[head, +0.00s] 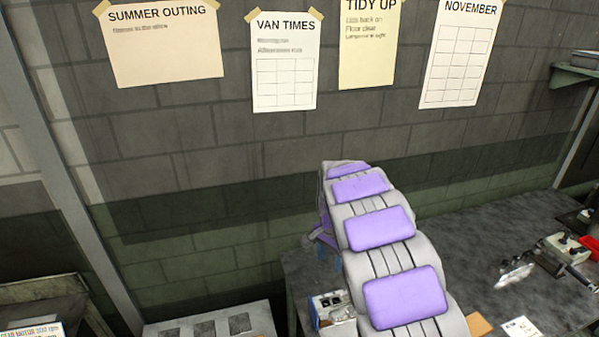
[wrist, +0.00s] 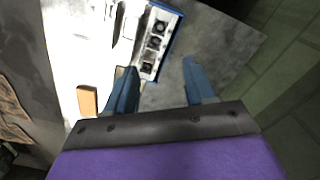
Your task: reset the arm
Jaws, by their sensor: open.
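My gripper (wrist: 160,66) is open, with its two blue fingers spread apart in the wrist view and nothing held between them. In the head view my grey arm with purple pads reaches out over the workbench (head: 500,225), and it hides most of the gripper. A white and blue box with round dark fittings (wrist: 155,42) lies beyond the fingers in the wrist view. It also shows beside my arm in the head view (head: 330,306). I cannot tell the exact height of the fingers above the bench.
A small tan block (wrist: 87,100) lies on the bench left of the fingers. A machine (head: 560,252) and a red item (head: 590,243) stand at the bench's right. A grey panel with dark squares (head: 205,328) is at lower left. The wall behind carries paper notices (head: 285,65).

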